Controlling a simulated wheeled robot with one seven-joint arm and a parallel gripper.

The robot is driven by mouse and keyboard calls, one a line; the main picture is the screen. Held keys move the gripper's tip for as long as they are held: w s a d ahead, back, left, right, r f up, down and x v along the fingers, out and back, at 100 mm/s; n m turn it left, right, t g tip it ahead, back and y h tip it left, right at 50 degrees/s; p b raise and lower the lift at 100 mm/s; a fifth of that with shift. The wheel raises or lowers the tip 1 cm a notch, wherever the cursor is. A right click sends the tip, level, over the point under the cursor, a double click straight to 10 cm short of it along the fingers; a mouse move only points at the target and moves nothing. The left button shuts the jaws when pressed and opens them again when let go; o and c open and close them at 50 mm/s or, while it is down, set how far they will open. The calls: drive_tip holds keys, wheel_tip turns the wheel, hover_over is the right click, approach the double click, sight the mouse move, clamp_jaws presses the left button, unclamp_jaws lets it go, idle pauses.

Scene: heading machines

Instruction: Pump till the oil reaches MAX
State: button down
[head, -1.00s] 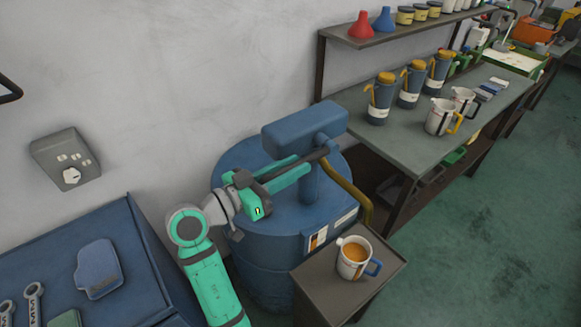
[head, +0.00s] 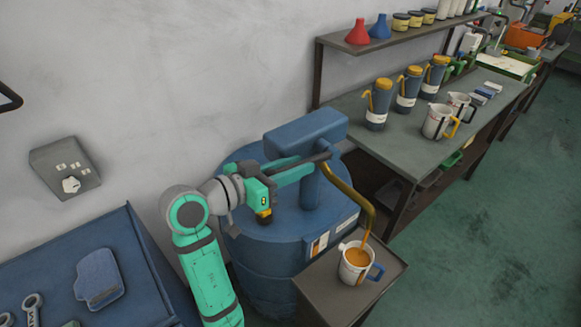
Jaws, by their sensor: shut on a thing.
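A blue drum (head: 262,237) stands against the wall with a blue pump head (head: 305,134) on top. My gripper (head: 303,167) reaches over the drum and is shut on the dark pump handle (head: 320,158); its fingers partly hide the handle. A curved brown spout (head: 352,195) comes out of the pump and bends down to the right. Amber oil runs from its end into a white jug (head: 354,273) with a blue handle. Oil shows inside the jug; I cannot make out a MAX mark.
The jug stands on a small brown stand (head: 320,295) beside the drum. A blue bench (head: 135,262) with wrenches is at left. A workbench (head: 400,140) with oil cans and jugs is at right. Green floor (head: 480,230) is free at right.

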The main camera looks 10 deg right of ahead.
drive_tip(key=c, duration=1.6)
unclamp_jaws()
drive_tip(key=shift+s, duration=0.1)
drive_tip(key=shift+c, duration=0.2)
drive_tip(key=shift+a+r, duration=0.1)
drive_tip(key=shift+a, duration=0.15)
drive_tip(key=v, duration=1)
drive_tip(key=shift+s, duration=0.15)
drive_tip(key=shift+a, duration=0.1)
